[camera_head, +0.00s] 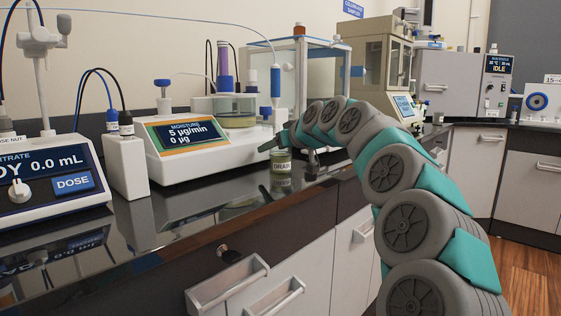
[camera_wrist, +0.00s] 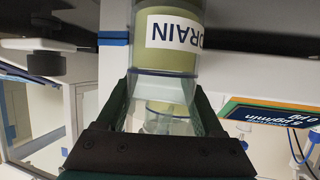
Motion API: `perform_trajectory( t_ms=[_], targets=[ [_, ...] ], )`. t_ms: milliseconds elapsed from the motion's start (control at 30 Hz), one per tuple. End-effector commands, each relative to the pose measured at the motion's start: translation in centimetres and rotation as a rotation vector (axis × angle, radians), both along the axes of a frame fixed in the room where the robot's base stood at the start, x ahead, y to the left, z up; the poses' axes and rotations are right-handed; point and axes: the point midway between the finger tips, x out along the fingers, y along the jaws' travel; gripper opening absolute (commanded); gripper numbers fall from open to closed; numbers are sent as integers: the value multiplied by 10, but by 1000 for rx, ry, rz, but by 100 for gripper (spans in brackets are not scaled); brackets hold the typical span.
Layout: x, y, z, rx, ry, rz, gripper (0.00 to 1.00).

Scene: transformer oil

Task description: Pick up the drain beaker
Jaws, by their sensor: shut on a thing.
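The drain beaker (camera_head: 281,165) is a small clear vessel with greenish contents and a white label reading "DRAIN". It is upright at the bench's front edge, in front of the moisture instrument. In the wrist view the beaker (camera_wrist: 170,55) appears upside down, its label showing and its clear upper part between my fingers. My gripper (camera_head: 274,143) reaches in from the right and is shut on the beaker's upper part. Both dark fingers of my gripper (camera_wrist: 165,95) flank the glass. I cannot tell whether the base touches the bench.
The moisture instrument (camera_head: 186,134) stands behind and left, reading 5 µg/min and 0 µg. A titrator with a DOSE button (camera_head: 73,183) is at far left. A glass-sided balance case (camera_head: 313,75) stands behind my gripper. The dark glossy bench (camera_head: 170,225) is clear at front left.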

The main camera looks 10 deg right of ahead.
Motion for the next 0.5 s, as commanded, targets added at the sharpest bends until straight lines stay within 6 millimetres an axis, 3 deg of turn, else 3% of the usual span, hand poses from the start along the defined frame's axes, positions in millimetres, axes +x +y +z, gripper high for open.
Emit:
perform_trajectory(
  t_ms=[167, 500],
  targets=[
    [0, 0, 0, 0, 0, 0, 2],
    [0, 0, 3, 0, 1, 0, 2]
  ],
)
